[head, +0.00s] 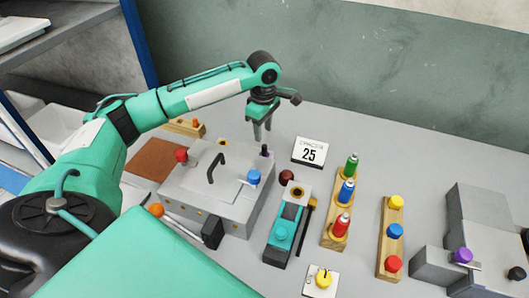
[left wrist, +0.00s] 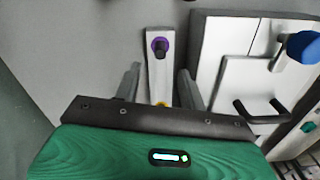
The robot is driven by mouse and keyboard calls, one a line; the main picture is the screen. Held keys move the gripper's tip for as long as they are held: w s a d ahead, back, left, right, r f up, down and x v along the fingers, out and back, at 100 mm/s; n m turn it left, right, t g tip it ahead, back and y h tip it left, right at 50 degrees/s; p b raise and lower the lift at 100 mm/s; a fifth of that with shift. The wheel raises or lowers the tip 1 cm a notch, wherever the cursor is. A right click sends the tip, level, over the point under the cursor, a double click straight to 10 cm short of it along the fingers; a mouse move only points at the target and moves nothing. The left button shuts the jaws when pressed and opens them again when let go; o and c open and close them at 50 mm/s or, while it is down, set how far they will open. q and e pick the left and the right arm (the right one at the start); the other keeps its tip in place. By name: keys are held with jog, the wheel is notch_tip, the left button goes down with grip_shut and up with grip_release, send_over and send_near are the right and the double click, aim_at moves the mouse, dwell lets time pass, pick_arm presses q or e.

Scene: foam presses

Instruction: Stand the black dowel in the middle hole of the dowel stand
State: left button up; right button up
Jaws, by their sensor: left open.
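The black dowel (left wrist: 161,52) stands in a purple-ringed spot at one end of a narrow pale stand (left wrist: 158,75) in the left wrist view. A yellow ring (left wrist: 161,103) shows further along the stand, partly hidden by my gripper; the rest of the stand is hidden. In the head view the black dowel (head: 265,150) shows just behind the grey press box, which hides most of the stand. My left gripper (head: 262,135) is open and points down above the stand. In the left wrist view its fingers (left wrist: 159,70) lie either side of the stand, apart from the dowel. My right gripper is not in view.
The grey press box (head: 222,210) with a black handle and blue and red knobs is close beside the stand. Wooden racks with coloured pieces (head: 340,205) (head: 391,245) stand to the right.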

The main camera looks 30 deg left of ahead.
aim_at(264, 145)
pick_arm(q)
jog(key=shift+w+f, duration=0.1)
jog(key=shift+f, duration=0.85)
jog(key=shift+d+f+p, duration=0.15)
jog(key=shift+f+p, duration=0.55)
jog(key=shift+f, duration=1.95)
grip_shut()
